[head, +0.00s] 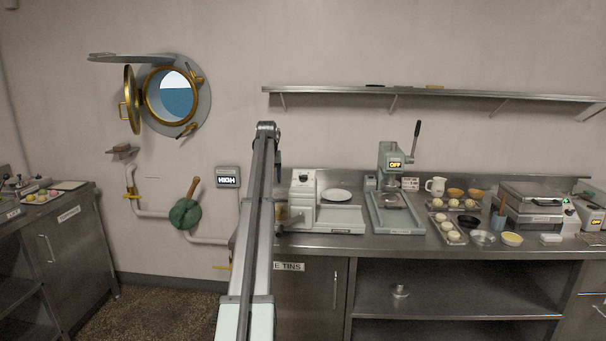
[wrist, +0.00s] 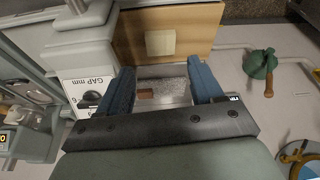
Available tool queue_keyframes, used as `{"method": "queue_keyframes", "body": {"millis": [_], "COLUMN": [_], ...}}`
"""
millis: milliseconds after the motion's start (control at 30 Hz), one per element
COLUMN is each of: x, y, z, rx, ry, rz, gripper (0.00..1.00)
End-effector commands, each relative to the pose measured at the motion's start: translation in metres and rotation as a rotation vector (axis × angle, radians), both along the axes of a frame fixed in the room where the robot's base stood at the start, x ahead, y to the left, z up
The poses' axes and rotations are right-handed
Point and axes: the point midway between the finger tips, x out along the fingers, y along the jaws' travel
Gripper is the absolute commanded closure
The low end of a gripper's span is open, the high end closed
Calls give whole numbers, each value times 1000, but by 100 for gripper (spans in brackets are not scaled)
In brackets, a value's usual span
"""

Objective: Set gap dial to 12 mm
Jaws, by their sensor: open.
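The sheeter (head: 330,218) is a pale machine at the left end of the steel counter, partly hidden behind my arm in the head view. Its white dial panel (head: 303,178) faces forward there. In the wrist view, the panel marked "GAP mm" (wrist: 84,84) is left of my fingers, with a dark rounded knob (wrist: 91,97) partly hidden by the left finger. A "6" shows on the panel, but the dial setting cannot be read. My gripper (wrist: 160,67) is open, its two blue fingers apart with no object visibly held. The knob is not between them.
A wooden board (wrist: 197,28) with a pale square piece lies beyond the fingertips. A press (head: 392,165) showing "OFF" stands right of the sheeter, with a white plate (head: 337,195) nearby. A wall shelf (head: 450,94) runs above the counter. A green valve (head: 185,213) is on the left wall.

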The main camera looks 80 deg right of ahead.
Motion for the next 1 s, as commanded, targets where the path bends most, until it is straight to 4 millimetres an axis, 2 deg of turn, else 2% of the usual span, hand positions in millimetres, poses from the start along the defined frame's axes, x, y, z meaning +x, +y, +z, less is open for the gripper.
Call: {"method": "queue_keyframes", "body": {"millis": [33, 100, 200, 300, 400, 567, 1000], "x": [-29, -60, -93, -114, -123, -124, -124], "y": [-12, -17, -21, -22, -22, -26, -54], "z": [31, 61, 93, 113, 121, 111, 42], "rx": [-20, -39, -58, -70, -77, -76, -75], "ry": [-3, -4, -6, -6, -6, -6, -6], "rz": [-30, -61, -94, -114, -124, -125, -124], "gripper": [34, 34, 34, 34, 34, 34, 34]}}
